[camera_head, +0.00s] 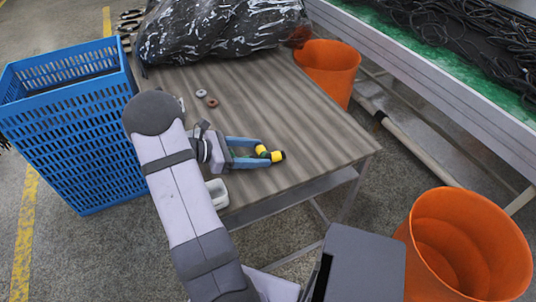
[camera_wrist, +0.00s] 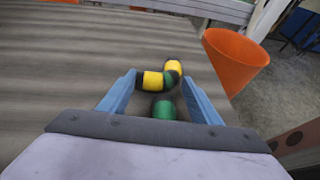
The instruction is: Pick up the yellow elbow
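A yellow elbow (camera_head: 277,156) with dark bands lies on the striped table (camera_head: 300,125), near its front right part. In the wrist view the elbow (camera_wrist: 153,81) shows two yellow sections with a black and green bend between them. A green cylindrical piece (camera_wrist: 165,109) lies beside it, nearer my palm; I cannot tell whether they are joined. My gripper (camera_head: 265,153) is open, its two blue fingers spread on either side of the elbow. In the wrist view my gripper (camera_wrist: 159,77) has the elbow between and just past its fingertips, with no clear grip on it.
Two small rings (camera_head: 201,93) and a pale dish (camera_head: 217,193) are on the table. A blue crate (camera_head: 80,135) stands left, a black plastic bag (camera_head: 215,30) at the back. Orange bins stand at the back right (camera_head: 330,68) and front right (camera_head: 465,245). The table's right part is clear.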

